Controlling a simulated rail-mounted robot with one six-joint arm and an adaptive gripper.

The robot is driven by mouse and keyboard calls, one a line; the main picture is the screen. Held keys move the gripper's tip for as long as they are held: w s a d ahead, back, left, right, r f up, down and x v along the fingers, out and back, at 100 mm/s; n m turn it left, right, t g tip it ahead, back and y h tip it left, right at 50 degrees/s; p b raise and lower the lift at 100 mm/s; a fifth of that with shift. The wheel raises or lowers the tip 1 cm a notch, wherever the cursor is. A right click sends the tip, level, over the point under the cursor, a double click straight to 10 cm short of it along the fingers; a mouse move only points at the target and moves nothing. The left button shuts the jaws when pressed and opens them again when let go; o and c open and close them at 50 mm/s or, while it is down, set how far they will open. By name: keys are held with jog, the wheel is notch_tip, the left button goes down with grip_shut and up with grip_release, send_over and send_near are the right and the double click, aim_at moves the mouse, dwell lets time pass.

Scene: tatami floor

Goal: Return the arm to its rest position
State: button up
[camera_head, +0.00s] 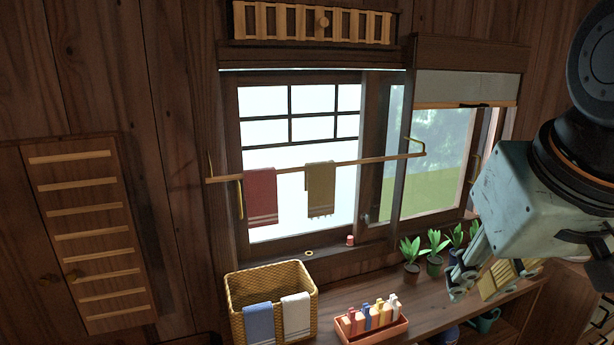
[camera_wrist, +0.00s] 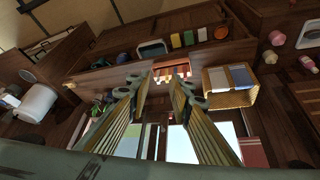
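My gripper (camera_head: 478,282) shows at the right of the head view, at the end of my arm, in front of the potted plants and the right end of the wooden counter. In the wrist view my gripper (camera_wrist: 157,92) has its two ribbed fingers apart, with nothing between them. It is open and empty. Part of the counter and plants is hidden behind it in the head view.
Below the window stand a wicker basket (camera_head: 240,306) with towels over its rim, a tray of bottles (camera_head: 374,336) and potted plants (camera_head: 411,262). A towel rail (camera_head: 370,160) with a red towel (camera_head: 260,195) and an olive towel (camera_head: 320,190) crosses the window.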

jog(key=s+a+f+g, duration=0.1)
jog(key=s+a+f, duration=0.1)
jog(key=s, duration=0.9)
jog(key=shift+s+a+f+n+y, duration=0.15)
jog(key=shift+a+n+y, duration=0.15)
jog(key=shift+a, duration=0.05)
